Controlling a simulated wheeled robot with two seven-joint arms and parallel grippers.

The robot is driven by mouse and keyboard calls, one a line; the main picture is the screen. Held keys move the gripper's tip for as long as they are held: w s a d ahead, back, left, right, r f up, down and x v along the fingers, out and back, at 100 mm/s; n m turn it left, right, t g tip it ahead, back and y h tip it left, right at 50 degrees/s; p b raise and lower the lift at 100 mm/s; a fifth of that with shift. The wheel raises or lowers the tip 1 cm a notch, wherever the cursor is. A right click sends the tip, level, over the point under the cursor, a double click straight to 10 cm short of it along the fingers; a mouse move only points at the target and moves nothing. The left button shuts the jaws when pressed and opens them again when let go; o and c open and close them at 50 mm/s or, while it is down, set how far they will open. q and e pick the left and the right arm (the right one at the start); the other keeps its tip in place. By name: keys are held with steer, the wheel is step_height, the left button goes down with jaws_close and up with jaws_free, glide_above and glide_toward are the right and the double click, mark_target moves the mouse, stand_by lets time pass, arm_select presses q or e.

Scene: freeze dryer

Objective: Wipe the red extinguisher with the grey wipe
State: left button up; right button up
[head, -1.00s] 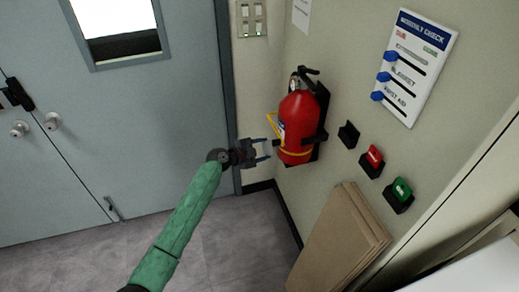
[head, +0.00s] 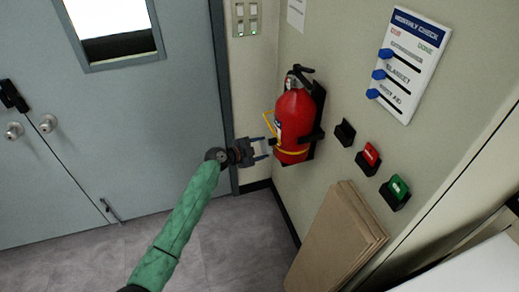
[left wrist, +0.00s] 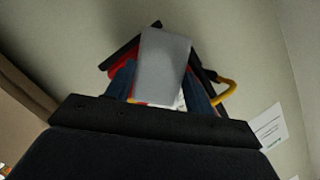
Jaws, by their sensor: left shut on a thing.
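The red extinguisher (head: 294,122) hangs upright in a black bracket on the wall, with a yellow band round its lower part. My left gripper (head: 266,149) is just left of its lower body in the head view, fingers pointing at it. In the left wrist view, the grey wipe (left wrist: 164,62) is a flat pale piece between the fingers, and my left gripper is shut on it. The wipe hides most of the extinguisher, whose red edge (left wrist: 116,72) shows behind it. I cannot tell whether wipe and extinguisher touch. My right gripper is not in view.
A black empty holder (head: 345,132), a red block (head: 368,157) and a green block (head: 397,190) are on the wall right of the extinguisher. A check board (head: 410,62) hangs above them. Brown panels (head: 335,240) lean below. A grey door (head: 130,130) is at left.

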mark_target(268, 153)
arm_select(q)
steer(key=shift+w+d+b, duration=0.25)
steer(key=shift+d+b, duration=0.2)
steer(key=shift+d, duration=0.25)
stand_by(0.3)
steer(key=shift+s+d+b, duration=0.15)
steer(key=shift+s+d, duration=0.15)
steer(key=shift+s, duration=0.7)
steer(key=shift+s+d+b, duration=0.15)
steer(key=shift+s+d, duration=0.1)
steer(key=shift+s, duration=0.7)
steer(key=shift+d+f+b, duration=0.1)
steer(key=shift+b, duration=0.6)
steer(key=w+b, duration=0.1)
steer(key=w+a+b, duration=0.1)
steer(key=b, duration=0.1)
steer(key=shift+w+f+b, duration=0.1)
steer(key=shift+w+b, duration=0.2)
steer(key=shift+w, duration=0.1)
steer(key=shift+w+a+b, duration=0.15)
steer(key=shift+w+b, duration=0.4)
steer(key=shift+r, duration=0.2)
